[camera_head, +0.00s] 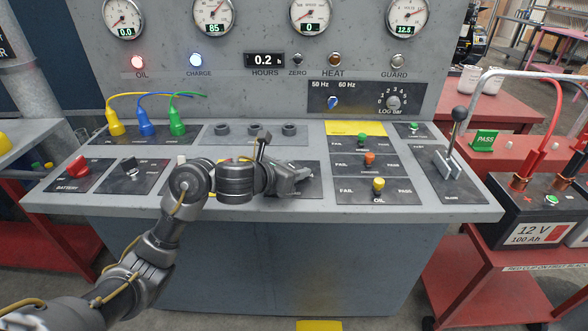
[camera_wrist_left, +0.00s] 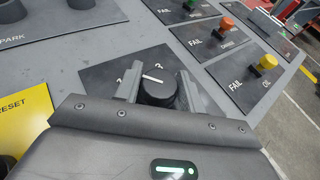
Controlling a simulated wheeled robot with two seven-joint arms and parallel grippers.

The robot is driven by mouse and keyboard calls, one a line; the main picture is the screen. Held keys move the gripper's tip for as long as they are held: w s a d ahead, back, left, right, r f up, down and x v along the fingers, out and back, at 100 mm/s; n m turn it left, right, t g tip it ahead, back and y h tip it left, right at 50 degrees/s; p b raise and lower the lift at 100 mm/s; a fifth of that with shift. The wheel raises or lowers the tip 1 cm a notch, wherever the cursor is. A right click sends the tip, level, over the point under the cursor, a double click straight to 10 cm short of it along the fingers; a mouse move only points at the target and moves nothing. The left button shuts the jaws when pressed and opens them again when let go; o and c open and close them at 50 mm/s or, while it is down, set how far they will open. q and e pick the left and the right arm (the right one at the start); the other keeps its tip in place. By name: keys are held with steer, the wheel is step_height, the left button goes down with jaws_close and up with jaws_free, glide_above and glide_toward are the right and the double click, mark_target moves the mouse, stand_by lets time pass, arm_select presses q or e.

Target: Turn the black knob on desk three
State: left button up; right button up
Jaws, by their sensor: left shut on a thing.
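The black knob (camera_wrist_left: 158,92) sits on a dark plate (camera_wrist_left: 105,75) of the grey desk in the left wrist view. Its white pointer line aims to the left, and pale marks show on the plate around it. My left gripper (camera_wrist_left: 160,78) has one finger on each side of the knob and is shut on it. In the head view my left gripper (camera_head: 293,178) reaches over the middle of the desk (camera_head: 455,207) and hides the knob. My right gripper is not in view.
Yellow (camera_head: 378,184), orange (camera_head: 369,158) and green buttons stand right of my gripper. A black-topped lever (camera_head: 459,114) rises farther right. Another black switch (camera_head: 128,163) and a red one (camera_head: 77,166) are at the left. A battery (camera_head: 535,212) stands on a red cart.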

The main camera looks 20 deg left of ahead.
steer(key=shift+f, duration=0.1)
arm_select(q)
steer(key=shift+n+y, duration=0.4)
steer(key=shift+n+t+y+b, duration=0.35)
steer(key=shift+n+t+y, duration=0.15)
steer(key=shift+n+y, duration=0.9)
steer(key=shift+y, duration=0.2)
steer(key=shift+r+n+y, duration=0.1)
steer(key=shift+n+y, duration=0.3)
steer(key=shift+n+y+p, duration=0.4)
steer(key=shift+n+y, duration=0.6)
steer(key=shift+y, duration=0.2)
steer(key=shift+n+y+p, duration=0.3)
steer(key=shift+n+y, duration=0.5)
steer(key=shift+y, duration=0.2)
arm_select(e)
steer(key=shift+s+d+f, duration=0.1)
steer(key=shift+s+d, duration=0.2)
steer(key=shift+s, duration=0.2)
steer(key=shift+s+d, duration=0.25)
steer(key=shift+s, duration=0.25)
